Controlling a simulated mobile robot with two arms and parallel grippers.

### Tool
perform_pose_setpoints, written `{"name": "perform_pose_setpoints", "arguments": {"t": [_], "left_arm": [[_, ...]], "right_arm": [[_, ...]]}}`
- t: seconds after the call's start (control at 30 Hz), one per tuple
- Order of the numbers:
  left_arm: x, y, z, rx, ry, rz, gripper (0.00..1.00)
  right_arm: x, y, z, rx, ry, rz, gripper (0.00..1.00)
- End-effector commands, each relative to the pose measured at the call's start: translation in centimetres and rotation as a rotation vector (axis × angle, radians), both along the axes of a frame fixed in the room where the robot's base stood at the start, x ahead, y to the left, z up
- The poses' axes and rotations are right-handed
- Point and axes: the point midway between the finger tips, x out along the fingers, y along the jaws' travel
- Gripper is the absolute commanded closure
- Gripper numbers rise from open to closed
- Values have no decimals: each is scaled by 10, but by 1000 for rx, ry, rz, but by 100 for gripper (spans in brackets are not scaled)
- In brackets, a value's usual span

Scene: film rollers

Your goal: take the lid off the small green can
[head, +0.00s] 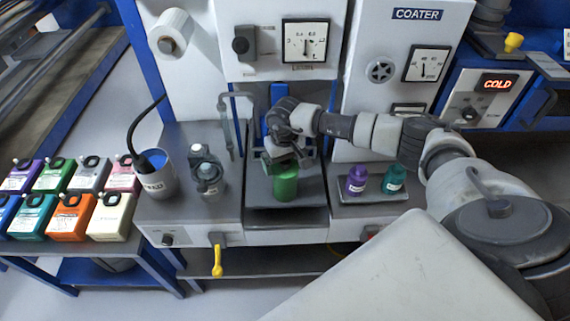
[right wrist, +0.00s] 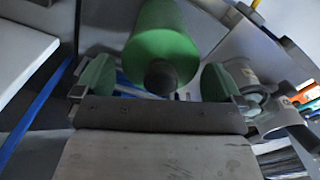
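The small green can (head: 286,186) stands upright on the dark platform (head: 262,198) at the middle of the machine. In the right wrist view the can (right wrist: 160,40) shows large, with a dark round knob (right wrist: 161,78) at its near end. My right gripper (head: 283,160) is directly above the can and hides its top in the head view. In the right wrist view my right gripper (right wrist: 160,82) is open, its green-padded fingers apart on either side of the knob, with visible gaps. I cannot tell if anything touches. My left gripper is not in view.
A purple bottle (head: 357,180) and a teal bottle (head: 394,180) stand on a tray to the right. A grey device (head: 208,178) and a container with a blue top (head: 156,178) stand to the left. Several coloured cartridges (head: 72,216) fill the far-left table.

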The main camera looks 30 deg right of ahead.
Motion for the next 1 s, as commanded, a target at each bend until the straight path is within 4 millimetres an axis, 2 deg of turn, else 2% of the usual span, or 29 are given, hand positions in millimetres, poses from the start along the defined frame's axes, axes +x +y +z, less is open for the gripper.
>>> {"name": "perform_pose_setpoints", "arguments": {"t": [0.03, 0.2, 0.23, 0.57, 0.67, 0.8, 0.83, 1.0], "left_arm": [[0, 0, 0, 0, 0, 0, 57], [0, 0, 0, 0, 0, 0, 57], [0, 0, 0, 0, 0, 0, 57], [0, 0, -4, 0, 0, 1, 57], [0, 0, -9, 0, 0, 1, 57], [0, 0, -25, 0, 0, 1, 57], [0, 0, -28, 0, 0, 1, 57], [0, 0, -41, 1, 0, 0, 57]], "right_arm": [[0, 0, 0, 0, 0, 0, 9], [0, 0, 0, 0, 0, 0, 35], [0, 0, 1, 0, 0, 0, 37], [1, 0, 5, 1, -1, 0, 38], [1, 0, 12, 1, -4, 0, 38], [2, -1, 35, 0, -7, 1, 38], [-1, -2, 41, -2, -7, 1, 38], [-41, -13, 62, -3, -2, 1, 38]]}}
